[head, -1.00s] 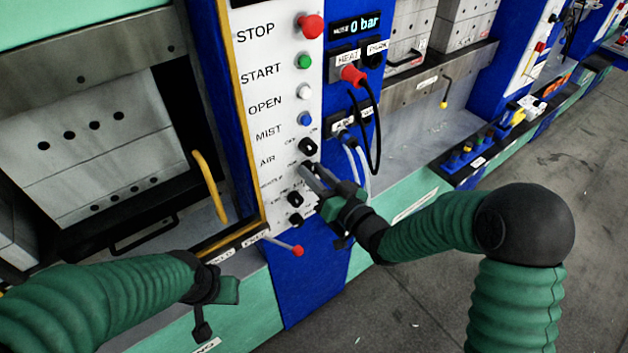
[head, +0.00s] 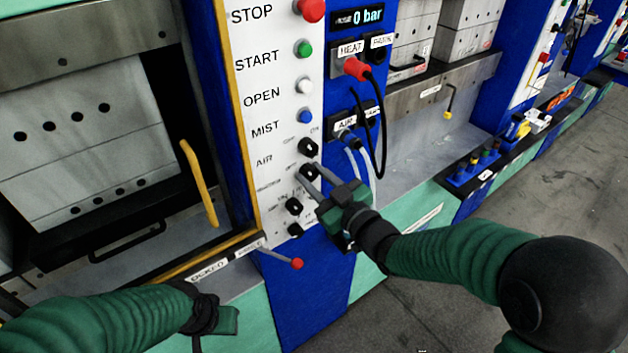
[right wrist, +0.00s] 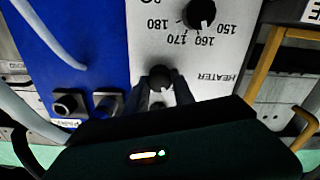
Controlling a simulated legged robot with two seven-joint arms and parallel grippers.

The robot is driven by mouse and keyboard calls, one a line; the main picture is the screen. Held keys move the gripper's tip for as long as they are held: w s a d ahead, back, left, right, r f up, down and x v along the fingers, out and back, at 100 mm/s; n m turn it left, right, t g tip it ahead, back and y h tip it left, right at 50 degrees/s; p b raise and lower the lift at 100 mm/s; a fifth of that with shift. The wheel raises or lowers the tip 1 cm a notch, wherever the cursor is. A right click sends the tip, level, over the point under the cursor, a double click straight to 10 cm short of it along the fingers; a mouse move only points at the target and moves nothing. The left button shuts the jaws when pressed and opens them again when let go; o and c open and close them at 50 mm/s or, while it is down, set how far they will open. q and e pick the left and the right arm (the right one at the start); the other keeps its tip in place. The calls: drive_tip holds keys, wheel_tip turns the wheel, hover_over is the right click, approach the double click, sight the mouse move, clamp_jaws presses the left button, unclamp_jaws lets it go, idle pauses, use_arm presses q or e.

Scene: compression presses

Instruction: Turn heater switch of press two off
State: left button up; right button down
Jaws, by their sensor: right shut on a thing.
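The heater switch (head: 309,172) is a small black rotary knob on the white control panel (head: 262,120), beside the HEATER label. My right gripper (head: 311,177) reaches it from the lower right, with one fingertip on each side of the knob. The right wrist view also shows the switch (right wrist: 160,75) between the dark fingertips of my right gripper (right wrist: 161,84), which are shut on it. The word HEATER reads upside down beside it. My left gripper (head: 222,318) is low at the left, away from the panel; its fingers cannot be made out.
Another black knob (head: 308,146) sits just above the switch, and a temperature dial (head: 293,206) just below; the dial also shows in the wrist view (right wrist: 200,13). A red-tipped lever (head: 296,263) sticks out below. Hoses (head: 368,148) hang at the right. A yellow handle (head: 198,182) is at the left.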

drive_tip(key=shift+f, duration=0.15)
drive_tip(key=c, duration=1.1)
unclamp_jaws()
drive_tip(key=shift+o, duration=0.2)
drive_tip(key=b+v, duration=0.9)
drive_tip(key=v, duration=0.8)
drive_tip(key=shift+b, duration=0.3)
drive_tip(key=shift+w, duration=0.15)
